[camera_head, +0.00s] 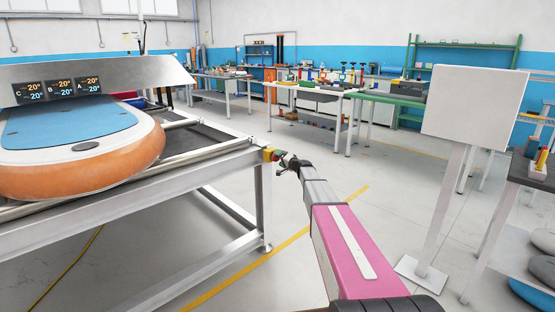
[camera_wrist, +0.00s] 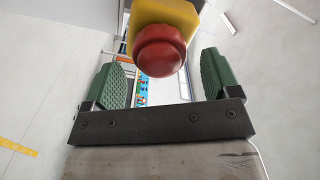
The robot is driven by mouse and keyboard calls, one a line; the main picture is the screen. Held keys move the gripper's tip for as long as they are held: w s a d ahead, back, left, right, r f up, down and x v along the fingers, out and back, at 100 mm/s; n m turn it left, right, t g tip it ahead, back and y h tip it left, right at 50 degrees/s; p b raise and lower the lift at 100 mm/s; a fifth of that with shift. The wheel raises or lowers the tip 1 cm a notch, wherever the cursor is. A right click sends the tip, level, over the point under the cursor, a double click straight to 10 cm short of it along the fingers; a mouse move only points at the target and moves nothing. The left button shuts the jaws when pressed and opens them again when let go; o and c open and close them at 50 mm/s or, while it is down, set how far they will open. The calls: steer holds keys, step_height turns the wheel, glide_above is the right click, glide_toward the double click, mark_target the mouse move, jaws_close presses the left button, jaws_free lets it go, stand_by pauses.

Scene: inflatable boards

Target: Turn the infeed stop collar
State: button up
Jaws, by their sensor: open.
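The stop collar is a round red knob (camera_wrist: 159,50) on a yellow housing (camera_wrist: 165,12), near the top middle of the wrist view. In the head view the small yellow housing (camera_head: 268,154) sits at the near right corner of the conveyor frame. My gripper (camera_head: 284,161) is right beside it, at the end of my outstretched arm. In the wrist view my gripper (camera_wrist: 160,66) is open, with one green ribbed finger pad on each side of the knob. Gaps show between the knob and both pads, so neither appears to touch it.
An orange and blue inflatable board (camera_head: 80,148) lies on the conveyor frame (camera_head: 225,165), below a panel with several displays (camera_head: 60,88). A white panel on a post (camera_head: 474,105) stands to the right. Workbenches (camera_head: 315,90) line the back. The floor between is clear.

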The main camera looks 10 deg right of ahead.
steer(key=shift+x, duration=1.15)
steer(key=c, duration=0.9)
